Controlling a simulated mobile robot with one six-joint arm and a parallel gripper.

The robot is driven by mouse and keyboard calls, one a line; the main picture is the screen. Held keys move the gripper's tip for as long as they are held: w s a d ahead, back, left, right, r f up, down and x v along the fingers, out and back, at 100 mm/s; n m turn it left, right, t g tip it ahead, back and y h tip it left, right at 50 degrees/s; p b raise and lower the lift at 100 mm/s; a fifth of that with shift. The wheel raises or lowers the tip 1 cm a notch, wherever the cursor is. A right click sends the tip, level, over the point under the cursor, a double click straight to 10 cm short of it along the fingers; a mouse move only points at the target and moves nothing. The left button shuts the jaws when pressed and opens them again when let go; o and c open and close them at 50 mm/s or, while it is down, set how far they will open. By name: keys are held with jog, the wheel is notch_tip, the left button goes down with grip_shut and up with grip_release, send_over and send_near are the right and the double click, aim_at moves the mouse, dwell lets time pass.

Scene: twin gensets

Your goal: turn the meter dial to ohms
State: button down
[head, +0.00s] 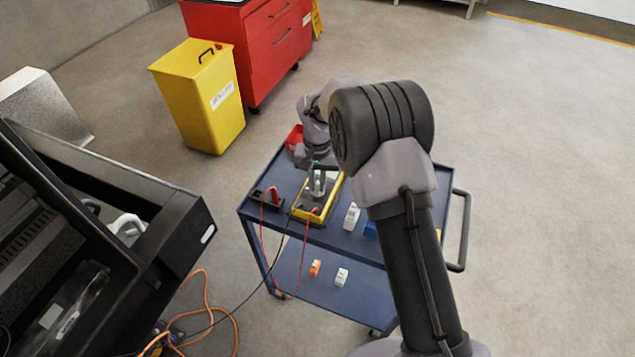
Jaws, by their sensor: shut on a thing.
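The yellow meter (300,214) lies on the top of the blue cart. Red and black leads run from its near end. My gripper (318,192) points down over the middle of the meter, with its fingers closed on the meter dial. The dial is hidden by the fingers and too small to make out, so its setting cannot be read.
The blue cart (257,208) holds a black holder with a red probe (271,196), a white item (351,216) and a red bin (293,138). Its lower shelf has an orange item (315,267). A dark machine (150,215) stands left; a yellow bin (205,105) stands behind.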

aim_at(317, 186)
jog(key=shift+m, duration=1.5)
jog(key=c, duration=1.4)
grip_release()
jog(key=shift+c, duration=0.2)
notch_tip(317, 186, up, 18)
jog(key=p, duration=0.5)
jog(key=shift+f, duration=0.25)
jog(key=shift+r, duration=0.1)
